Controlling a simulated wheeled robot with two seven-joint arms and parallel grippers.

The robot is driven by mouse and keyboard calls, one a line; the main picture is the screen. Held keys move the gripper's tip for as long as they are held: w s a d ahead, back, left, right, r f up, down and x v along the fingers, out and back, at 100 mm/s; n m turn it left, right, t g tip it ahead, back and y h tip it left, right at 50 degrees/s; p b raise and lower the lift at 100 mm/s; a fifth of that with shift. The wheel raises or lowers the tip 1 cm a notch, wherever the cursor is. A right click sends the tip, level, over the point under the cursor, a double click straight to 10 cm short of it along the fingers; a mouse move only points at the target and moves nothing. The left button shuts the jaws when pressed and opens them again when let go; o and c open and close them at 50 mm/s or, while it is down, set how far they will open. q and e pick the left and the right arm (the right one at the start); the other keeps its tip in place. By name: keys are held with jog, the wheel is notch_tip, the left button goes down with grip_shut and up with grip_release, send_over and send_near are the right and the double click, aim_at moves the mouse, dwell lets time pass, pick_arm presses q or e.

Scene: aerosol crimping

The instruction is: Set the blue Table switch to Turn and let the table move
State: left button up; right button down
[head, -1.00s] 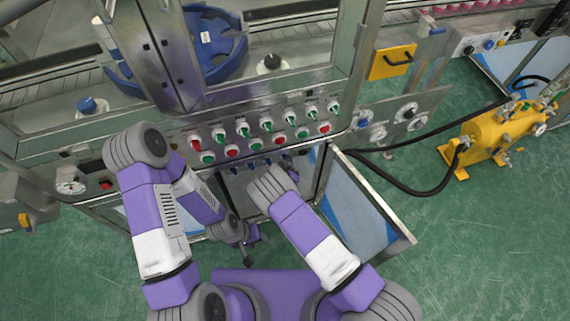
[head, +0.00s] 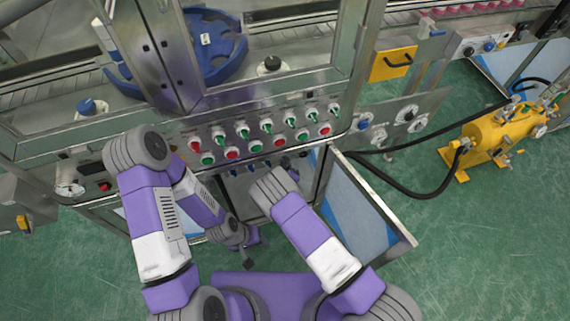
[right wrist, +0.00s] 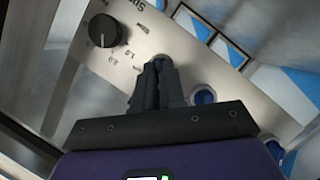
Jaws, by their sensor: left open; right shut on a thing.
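The blue switches sit in a row on the lower panel (head: 240,187), below the red and green knobs in the head view. In the right wrist view my right gripper (right wrist: 160,66) is shut on a blue switch (right wrist: 162,60) on a tilted metal plate. The fingers cover most of this switch, so its setting and label cannot be read. A second blue switch (right wrist: 203,96) is beside it. The right fingertips are hidden behind my wrist in the head view. My left gripper (head: 247,252) is open and empty, low in front of the machine. The blue star wheel table (head: 218,65) is behind the glass.
A black speed dial (right wrist: 103,30) is on the same plate as the held switch. Several red and green knobs (head: 267,126) line the panel above. An open door (head: 365,205) stands at the right. A yellow pump (head: 490,135) with black hoses is on the floor farther right.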

jog(key=shift+w+d+m+g+y, duration=0.1)
jog(key=shift+d+m+g+y, duration=0.25)
jog(key=shift+m+y, duration=1.3)
jog(key=shift+w+d+m+g+y, duration=0.1)
jog(key=shift+m+g+y, duration=0.6)
jog(key=shift+m, duration=1.65)
jog(key=shift+d+m+g+y, duration=0.25)
jog(key=shift+m+y, duration=1.2)
jog(key=shift+m, duration=0.55)
jog(key=c, duration=1.2)
grip_release()
